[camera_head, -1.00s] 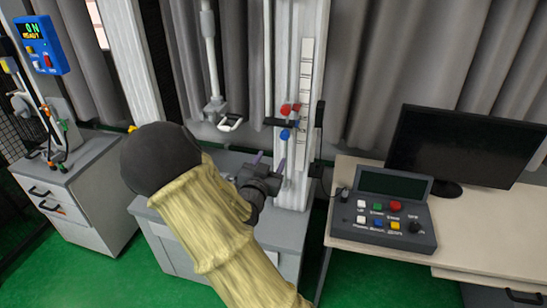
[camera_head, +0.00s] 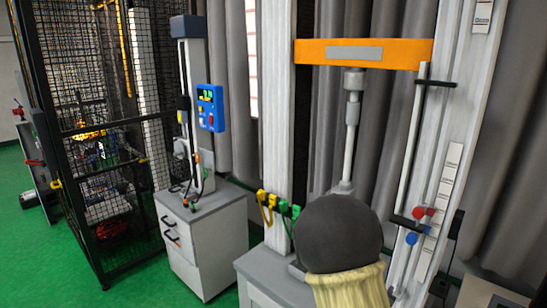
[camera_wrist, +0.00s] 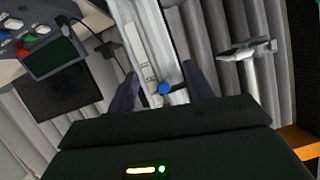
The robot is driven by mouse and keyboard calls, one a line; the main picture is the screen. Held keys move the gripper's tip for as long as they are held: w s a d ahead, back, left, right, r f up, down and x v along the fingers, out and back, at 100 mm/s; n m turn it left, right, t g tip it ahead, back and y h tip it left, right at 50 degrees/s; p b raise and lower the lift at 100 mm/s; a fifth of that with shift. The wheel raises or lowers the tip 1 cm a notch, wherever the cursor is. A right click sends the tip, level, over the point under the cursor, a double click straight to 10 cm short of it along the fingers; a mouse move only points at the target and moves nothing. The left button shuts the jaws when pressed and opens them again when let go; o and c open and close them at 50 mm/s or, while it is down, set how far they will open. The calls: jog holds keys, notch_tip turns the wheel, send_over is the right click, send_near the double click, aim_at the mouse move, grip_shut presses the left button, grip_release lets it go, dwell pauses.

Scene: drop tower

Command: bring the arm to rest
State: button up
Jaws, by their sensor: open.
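My gripper (camera_wrist: 162,86) shows in the wrist view with its two fingers apart and nothing held between them. Through the gap I see the white column (camera_wrist: 145,35) of the drop tower and a blue knob (camera_wrist: 164,88), which lies beyond the fingers. In the head view my arm, with a dark round joint and a cream sleeve, covers the lower middle, and the gripper is hidden. The tower (camera_head: 448,150) stands at the right with an orange crossbeam (camera_head: 315,52), a red knob (camera_head: 419,212) and the blue knob (camera_head: 411,238).
A control console (camera_wrist: 40,40) and a dark monitor (camera_wrist: 55,95) are at the left of the wrist view. In the head view a grey cabinet (camera_head: 205,245) carries a stand with a blue control box (camera_head: 210,108). A black mesh cage (camera_head: 95,150) stands at the left. Green floor is open between.

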jog(key=s+a+f+n+g+y, duration=0.2)
jog(key=s+a+n+g+y, duration=0.25)
jog(key=s+a+y, duration=0.45)
jog(key=s+a+r+n+g, duration=0.2)
jog(key=s+a+n+g, duration=0.1)
jog(key=s, duration=0.7)
jog(key=shift+a+n, duration=0.65)
jog(key=shift+n, duration=0.5)
jog(key=shift+w+d, duration=0.1)
jog(key=shift+w, duration=0.05)
